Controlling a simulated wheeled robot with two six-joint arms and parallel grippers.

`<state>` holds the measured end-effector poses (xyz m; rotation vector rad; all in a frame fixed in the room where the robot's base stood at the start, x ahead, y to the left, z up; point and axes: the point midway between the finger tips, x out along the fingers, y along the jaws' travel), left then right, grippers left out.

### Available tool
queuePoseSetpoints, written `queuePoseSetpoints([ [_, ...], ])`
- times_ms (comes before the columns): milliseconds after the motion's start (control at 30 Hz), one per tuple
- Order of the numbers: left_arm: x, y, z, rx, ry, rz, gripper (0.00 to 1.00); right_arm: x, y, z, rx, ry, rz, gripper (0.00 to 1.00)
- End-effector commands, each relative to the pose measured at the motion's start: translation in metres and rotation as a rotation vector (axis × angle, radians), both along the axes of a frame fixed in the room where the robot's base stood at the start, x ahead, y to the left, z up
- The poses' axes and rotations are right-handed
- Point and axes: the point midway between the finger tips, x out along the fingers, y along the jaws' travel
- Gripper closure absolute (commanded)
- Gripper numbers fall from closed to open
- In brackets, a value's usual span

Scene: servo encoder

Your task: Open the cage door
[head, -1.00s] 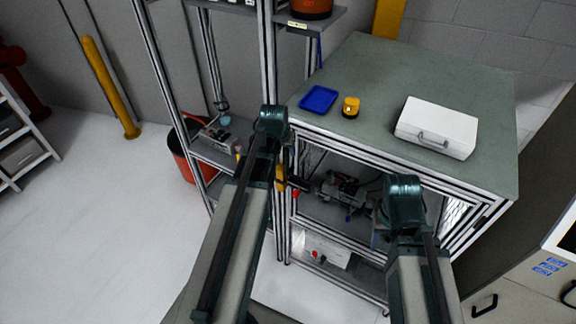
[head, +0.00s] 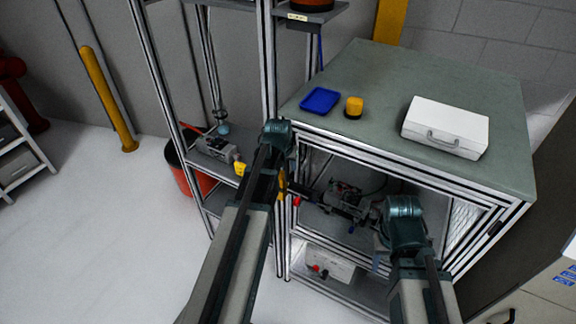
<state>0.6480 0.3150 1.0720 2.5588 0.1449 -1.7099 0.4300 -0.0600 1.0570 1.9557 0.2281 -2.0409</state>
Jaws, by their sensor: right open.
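The cage is a metal-framed cabinet (head: 400,161) with a grey-green top, right of centre in the head view. Its front shows machinery (head: 345,193) inside; I cannot tell the door panel from the frame or how far it stands open. A yellow upright part (head: 282,184) is at the left front post, with a red knob (head: 297,201) beside it. My right gripper (head: 303,189) appears small and dark, pointing left across the cage front near these parts. It is open; contact cannot be made out. My left arm rises in front of the left post, and its gripper is hidden.
A blue tray (head: 320,100), a yellow cylinder (head: 354,107) and a white case (head: 445,128) stand on the cage top. A shelf rack (head: 215,148) with a device is to the left, beside a red bin (head: 190,178).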

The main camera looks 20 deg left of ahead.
Motion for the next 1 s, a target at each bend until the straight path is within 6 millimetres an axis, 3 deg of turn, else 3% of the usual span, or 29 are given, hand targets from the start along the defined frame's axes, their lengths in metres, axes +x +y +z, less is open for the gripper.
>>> queuePoseSetpoints([
  [33,-0.0001,0.0000,0.0000,0.000,0.000,0.000,0.77,0.0000,0.0000,0.0000,0.000,0.000,0.000,0.50],
  [167,-0.0001,0.0000,0.0000,0.000,0.000,0.000,1.00,0.0000,0.0000,0.0000,0.000,0.000,0.000,0.50],
  [1000,-0.0001,0.0000,-0.0002,0.000,0.000,0.000,1.00,0.0000,0.0000,-0.0001,0.000,0.000,0.000,0.50],
])
